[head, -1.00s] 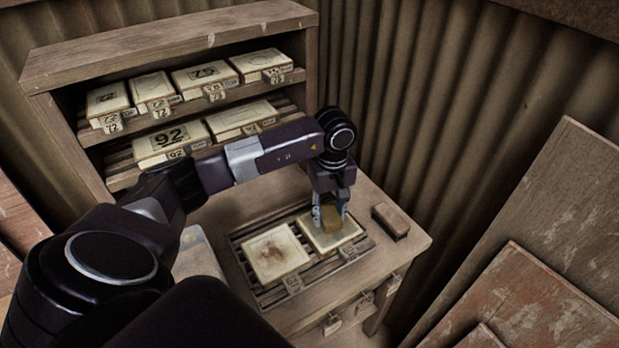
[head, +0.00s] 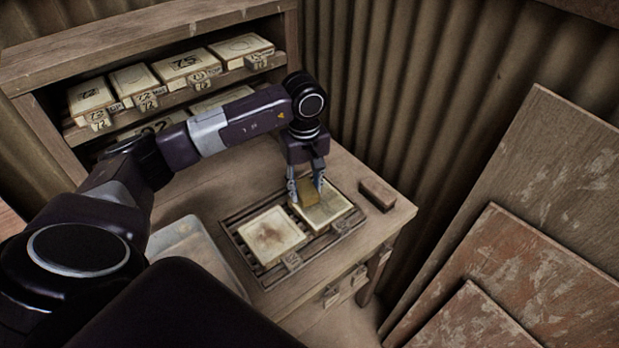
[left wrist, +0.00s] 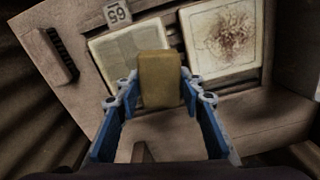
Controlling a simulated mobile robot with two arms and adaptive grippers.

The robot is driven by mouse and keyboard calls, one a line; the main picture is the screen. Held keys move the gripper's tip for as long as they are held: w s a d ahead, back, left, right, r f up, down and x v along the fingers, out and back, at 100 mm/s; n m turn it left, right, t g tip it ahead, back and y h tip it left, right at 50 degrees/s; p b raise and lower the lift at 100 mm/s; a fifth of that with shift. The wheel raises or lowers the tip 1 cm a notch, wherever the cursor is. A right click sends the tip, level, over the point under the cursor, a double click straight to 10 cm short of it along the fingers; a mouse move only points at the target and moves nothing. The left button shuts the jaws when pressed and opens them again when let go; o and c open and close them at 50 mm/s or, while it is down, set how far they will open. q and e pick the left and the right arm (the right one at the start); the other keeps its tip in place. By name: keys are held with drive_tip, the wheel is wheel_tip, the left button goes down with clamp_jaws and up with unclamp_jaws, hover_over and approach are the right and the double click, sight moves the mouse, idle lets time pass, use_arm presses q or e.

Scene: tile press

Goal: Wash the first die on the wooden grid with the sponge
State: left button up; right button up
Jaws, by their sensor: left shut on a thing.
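My left gripper (head: 306,187) is shut on a yellow-brown sponge (head: 307,196). The sponge is over the right-hand die (head: 325,210) on the wooden grid (head: 262,270), near that die's left part; I cannot tell whether it touches. This die is pale greenish with a faint darker face. The other die (head: 270,238), to its left, is cream with a brown stain. In the left wrist view the sponge (left wrist: 160,80) hides part of the greenish die (left wrist: 118,50), and the stained die (left wrist: 224,38) lies to the right. My right gripper is not in view.
A brown brush-like block (head: 377,194) lies right of the grid. A pale tray (head: 190,245) stands left of it. Shelves (head: 150,35) with several numbered tiles stand behind. Boards (head: 520,190) lean at the right, beyond the table edge.

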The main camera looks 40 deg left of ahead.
use_arm(q)
wheel_tip(320, 180, up, 3)
drive_tip(key=shift+s+f+p, duration=0.1)
drive_tip(key=shift+f+p, duration=0.05)
drive_tip(key=shift+p, duration=0.45)
drive_tip(key=shift+r, duration=0.2)
